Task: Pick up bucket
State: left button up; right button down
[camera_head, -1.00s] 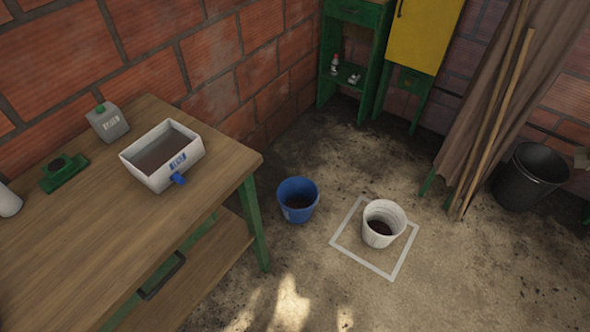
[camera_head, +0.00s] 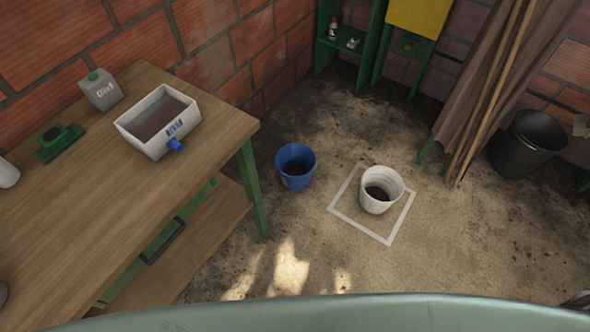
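A white bucket (camera_head: 380,196) stands upright on the floor inside a white square outline (camera_head: 362,227), with dark material in its bottom. A blue bucket (camera_head: 296,169) stands upright to its left, near the table leg, also with dark contents. A large black bucket (camera_head: 527,145) stands at the right by the brick wall. Neither of my grippers is in view.
A wooden table (camera_head: 70,235) with green legs fills the left, bearing a white tray (camera_head: 158,121), a grey canister (camera_head: 101,90) and a green device (camera_head: 59,142). Floor in front of the buckets is clear.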

aim_at(296, 163)
jog(key=l+u, duration=0.1)
jog(key=u, duration=0.25)
jog(key=i+l+u, duration=0.1)
jog(key=u, duration=0.3)
jog(key=l+u, duration=0.3)
jog(key=l, duration=0.7)
jog(key=l+u, duration=0.3)
jog(key=l, duration=0.75)
